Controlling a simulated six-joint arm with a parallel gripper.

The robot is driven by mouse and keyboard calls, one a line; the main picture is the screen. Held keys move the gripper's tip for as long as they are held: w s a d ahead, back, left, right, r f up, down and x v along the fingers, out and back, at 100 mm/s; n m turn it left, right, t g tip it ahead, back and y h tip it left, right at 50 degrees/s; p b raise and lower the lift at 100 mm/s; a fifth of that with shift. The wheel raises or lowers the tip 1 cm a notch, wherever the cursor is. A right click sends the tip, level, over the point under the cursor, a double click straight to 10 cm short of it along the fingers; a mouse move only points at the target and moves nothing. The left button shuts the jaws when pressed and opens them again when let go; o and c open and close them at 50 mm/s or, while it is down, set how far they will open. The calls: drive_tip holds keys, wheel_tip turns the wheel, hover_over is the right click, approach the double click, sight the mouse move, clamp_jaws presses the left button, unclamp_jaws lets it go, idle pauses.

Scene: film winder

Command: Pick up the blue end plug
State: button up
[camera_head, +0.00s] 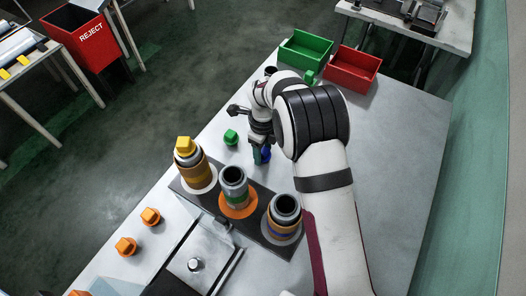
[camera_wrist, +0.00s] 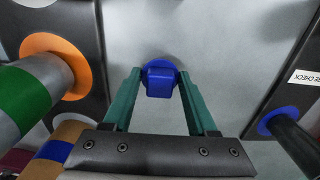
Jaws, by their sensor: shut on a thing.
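The blue end plug (camera_wrist: 159,83) has a squarish grip block on a round flange and sits between my gripper's green fingertips in the wrist view. My gripper (camera_wrist: 159,86) is shut on its block. In the head view my gripper (camera_head: 261,153) points down at the table behind the row of canisters, with the blue plug (camera_head: 265,156) partly hidden by its fingers. I cannot tell whether the plug touches the table. A canister with a blue band (camera_head: 284,215) stands open-topped at the right end of the dark base.
A green-banded open canister (camera_head: 234,185) and a yellow-capped canister (camera_head: 194,166) stand beside it. A green plug (camera_head: 231,137) lies left of my gripper. Orange plugs (camera_head: 150,216) lie front left. A green bin (camera_head: 305,48) and red bin (camera_head: 354,70) stand at the back.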

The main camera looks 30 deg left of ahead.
sight(265, 150)
drive_tip(key=r, duration=0.4)
drive_tip(key=shift+d+r, duration=0.25)
drive_tip(key=shift+d, duration=0.05)
drive_tip(key=w+d+r, duration=0.2)
drive_tip(key=d+r, duration=0.4)
drive_tip(key=d, duration=0.4)
drive_tip(key=s+d+r, duration=0.1)
drive_tip(key=s+r, duration=0.5)
drive_tip(key=s, duration=0.2)
drive_tip(key=s+d+r, duration=0.2)
drive_tip(key=s+r, duration=0.4)
drive_tip(key=s, duration=0.2)
drive_tip(key=shift+s+d+r, duration=0.15)
drive_tip(key=shift+s+d, duration=0.1)
drive_tip(key=shift+s, duration=0.1)
drive_tip(key=shift+f, duration=2.95)
drive_tip(key=shift+f, duration=1.2)
drive_tip(key=shift+r, duration=0.1)
